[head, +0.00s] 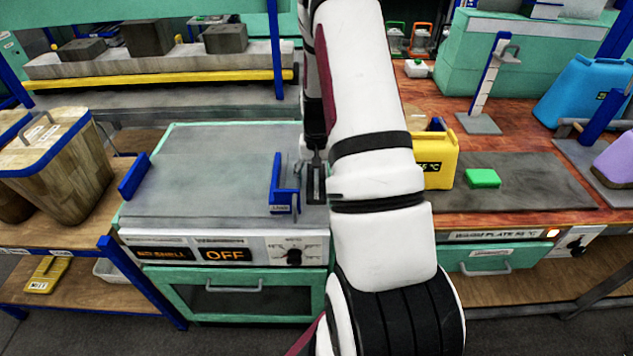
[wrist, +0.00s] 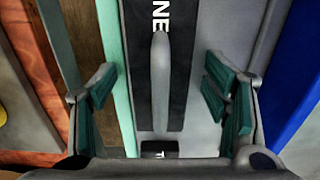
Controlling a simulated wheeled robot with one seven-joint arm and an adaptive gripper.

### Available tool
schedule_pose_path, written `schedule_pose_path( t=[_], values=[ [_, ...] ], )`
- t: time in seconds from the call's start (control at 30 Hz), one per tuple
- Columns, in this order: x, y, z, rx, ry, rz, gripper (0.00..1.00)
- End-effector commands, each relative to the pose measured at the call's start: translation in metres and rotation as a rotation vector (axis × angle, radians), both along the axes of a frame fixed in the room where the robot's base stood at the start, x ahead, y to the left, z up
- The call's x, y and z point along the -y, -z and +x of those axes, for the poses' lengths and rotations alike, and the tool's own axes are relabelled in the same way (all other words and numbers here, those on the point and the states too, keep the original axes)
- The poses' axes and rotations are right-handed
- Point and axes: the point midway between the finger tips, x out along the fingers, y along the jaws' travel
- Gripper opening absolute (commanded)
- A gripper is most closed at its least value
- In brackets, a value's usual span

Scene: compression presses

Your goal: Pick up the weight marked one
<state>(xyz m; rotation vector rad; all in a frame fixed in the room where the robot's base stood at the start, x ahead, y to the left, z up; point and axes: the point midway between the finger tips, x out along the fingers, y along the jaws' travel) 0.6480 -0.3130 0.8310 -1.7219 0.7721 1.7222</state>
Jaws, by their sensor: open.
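In the wrist view a grey block with a black label (wrist: 178,75) reading "NE", the rest cut off, lies under my gripper (wrist: 160,103). It looks like the weight marked one. Its grey bar handle (wrist: 160,70) runs lengthwise between my two open fingers, with a gap on each side; I see no contact. In the head view my gripper (head: 316,183) points down at the right edge of the press plate, beside a blue bracket. My arm hides most of the weight there.
The grey press plate (head: 215,165) is bare, with blue brackets (head: 283,187) at its sides and a panel reading OFF (head: 226,254). A yellow canister (head: 440,160) and a green block (head: 482,178) stand right of my arm. Wooden-looking handled blocks (head: 60,165) stand at left.

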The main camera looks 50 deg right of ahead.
Motion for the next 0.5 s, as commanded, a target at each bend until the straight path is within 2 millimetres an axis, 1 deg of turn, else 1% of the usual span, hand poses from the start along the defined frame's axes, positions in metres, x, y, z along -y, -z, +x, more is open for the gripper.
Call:
schedule_pose_path(
  t=[0.13,0.17,0.2,0.27,0.3,0.37,0.4,0.43,0.47,0.5],
  values=[
    [0.0,-0.0003,0.0003,0.0,0.0,0.0,0.69],
    [-0.0001,-0.0003,0.0002,0.0,0.0,0.0,0.67],
    [-0.0001,-0.0003,0.0002,0.0,0.0,0.0,0.58],
    [-0.0001,-0.0004,0.0002,0.0,0.0,0.0,0.44],
    [-0.0001,-0.0004,0.0002,0.0,0.0,0.0,0.35],
    [-0.0001,-0.0004,0.0001,0.0,0.0,0.0,0.22],
    [-0.0001,-0.0004,0.0001,0.0,0.0,0.0,0.12],
    [-0.0001,-0.0004,0.0001,0.0,0.0,0.0,0.06],
    [-0.0001,-0.0004,0.0001,0.0,0.0,0.0,0.0],
    [-0.0001,-0.0005,0.0001,0.0,0.0,0.0,0.0]
  ],
)
